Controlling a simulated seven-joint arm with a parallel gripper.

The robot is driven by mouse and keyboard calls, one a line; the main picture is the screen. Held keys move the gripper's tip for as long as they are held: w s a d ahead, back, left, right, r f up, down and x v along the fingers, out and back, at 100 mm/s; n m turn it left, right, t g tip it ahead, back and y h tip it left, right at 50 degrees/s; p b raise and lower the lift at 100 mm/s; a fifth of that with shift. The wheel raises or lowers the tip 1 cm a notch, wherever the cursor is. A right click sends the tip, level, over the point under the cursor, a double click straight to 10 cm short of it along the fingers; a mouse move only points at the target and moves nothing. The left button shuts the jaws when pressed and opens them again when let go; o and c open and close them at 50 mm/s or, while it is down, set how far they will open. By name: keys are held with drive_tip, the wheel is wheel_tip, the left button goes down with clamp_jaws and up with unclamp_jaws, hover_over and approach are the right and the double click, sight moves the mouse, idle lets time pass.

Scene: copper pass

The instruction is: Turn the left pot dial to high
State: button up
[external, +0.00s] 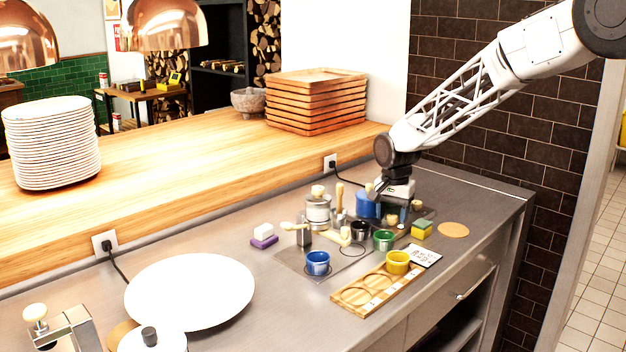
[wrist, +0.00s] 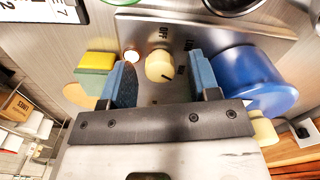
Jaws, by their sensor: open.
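In the wrist view a round cream dial (wrist: 160,66) with a dark pointer line sits on a metal panel, beside an "OFF" mark. My gripper (wrist: 158,75) is open, with a blue finger on either side of this dial; I cannot tell whether they touch it. A second cream knob (wrist: 265,131) shows at the lower right, beside a blue pot (wrist: 250,78). In the external view my gripper (external: 393,200) is low over the back of the counter, near the blue pot (external: 366,206) and cream knobs (external: 391,219). I cannot tell which dial belongs to the left pot.
A yellow-green sponge (external: 422,229) lies right of my gripper. A large white plate (external: 190,290) lies left. A raised wooden shelf (external: 200,170) runs behind.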

sight(395, 216)
drive_tip(key=shift+r, duration=3.7)
drive_tip(key=shift+d, duration=0.1)
drive_tip(key=shift+s+d+r, duration=0.15)
drive_tip(key=shift+d+r, duration=0.1)
drive_tip(key=s+d+r+n, duration=0.1)
drive_tip(key=s+d+r, duration=0.3)
drive_tip(key=s+d, duration=0.3)
drive_tip(key=s+d+r+n+t, duration=0.1)
drive_tip(key=s+d+r, duration=0.4)
drive_tip(key=d, duration=0.4)
drive_tip(key=s+d+r+n, duration=0.1)
drive_tip(key=s+d+r, duration=0.3)
drive_tip(key=s+d, duration=0.3)
drive_tip(key=s+d+f+n, duration=0.1)
drive_tip(key=s+d, duration=0.6)
drive_tip(key=s, duration=0.6)
drive_tip(key=s+d+f+n+t, duration=0.1)
drive_tip(key=s+d, duration=0.7)
drive_tip(key=s, duration=0.5)
drive_tip(key=shift+s+f+n+t, duration=0.25)
drive_tip(key=shift+f+n+t, duration=0.05)
